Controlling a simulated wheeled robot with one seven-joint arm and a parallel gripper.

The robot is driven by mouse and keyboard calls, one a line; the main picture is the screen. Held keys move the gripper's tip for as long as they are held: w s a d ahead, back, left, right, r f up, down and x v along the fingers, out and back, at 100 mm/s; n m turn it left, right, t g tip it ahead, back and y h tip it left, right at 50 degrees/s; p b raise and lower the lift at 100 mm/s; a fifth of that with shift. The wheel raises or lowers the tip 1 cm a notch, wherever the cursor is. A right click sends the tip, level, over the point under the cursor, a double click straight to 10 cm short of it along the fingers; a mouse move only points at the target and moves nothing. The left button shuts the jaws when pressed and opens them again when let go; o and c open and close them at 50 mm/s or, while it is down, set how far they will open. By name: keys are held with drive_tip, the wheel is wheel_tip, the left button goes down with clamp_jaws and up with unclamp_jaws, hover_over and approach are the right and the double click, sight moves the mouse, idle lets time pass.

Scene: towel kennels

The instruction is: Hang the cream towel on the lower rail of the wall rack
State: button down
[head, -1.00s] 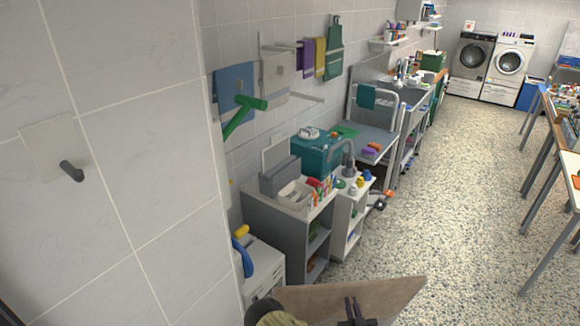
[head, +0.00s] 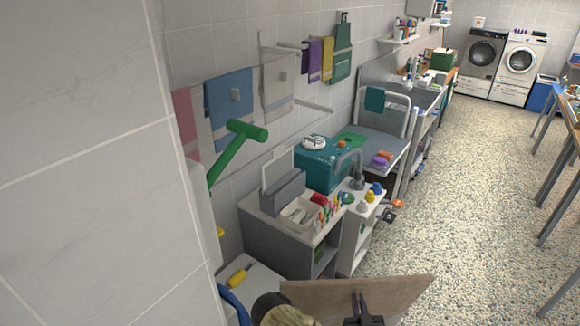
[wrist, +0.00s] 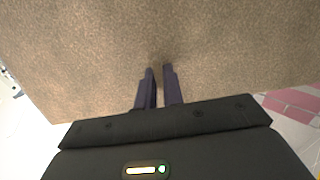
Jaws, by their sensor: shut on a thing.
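My gripper (head: 361,298) is low in the head view, its dark fingers shut on the edge of a flat tan sheet, which I take to be the cream towel (head: 325,297). In the wrist view the towel (wrist: 220,45) spreads wide beyond the fingers (wrist: 160,70); the pinched part is hidden. The wall rack is farther off on the left wall, well away from my gripper. Its upper rail (head: 287,49) and its lower rail (head: 316,107) stick out from the wall. The lower rail looks bare along its visible part.
Blue (head: 230,98), pale (head: 277,92) and pink (head: 184,122) towels hang on the wall. A green-headed tool (head: 247,130) stands out near the wall corner. Below the rack are a grey cabinet (head: 272,235) and a teal box (head: 318,170). The speckled floor (head: 450,190) at right is open.

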drive_tip(key=shift+s, duration=0.15)
drive_tip(key=w+a+r+n+g+y+p, duration=0.2)
drive_tip(key=w+a+r+n+y, duration=0.3)
drive_tip(key=w+a+r, duration=1)
drive_tip(key=w+a+r+n+g+y+p, duration=0.1)
drive_tip(key=a+r+n+g+y, duration=0.1)
drive_tip(key=r, duration=0.9)
drive_tip(key=w+a+r+n+g+y, duration=0.1)
drive_tip(key=a+r+n+g+y, duration=0.1)
drive_tip(key=r, duration=0.9)
drive_tip(key=n+g+y, duration=0.1)
drive_tip(key=g+y, duration=0.1)
drive_tip(key=y, duration=0.1)
drive_tip(key=shift+a+r+y+p, duration=0.3)
drive_tip(key=shift+a+r+p, duration=0.05)
drive_tip(key=shift+a+r, duration=0.05)
drive_tip(key=shift+w+a, duration=0.1)
drive_tip(key=shift+w, duration=0.05)
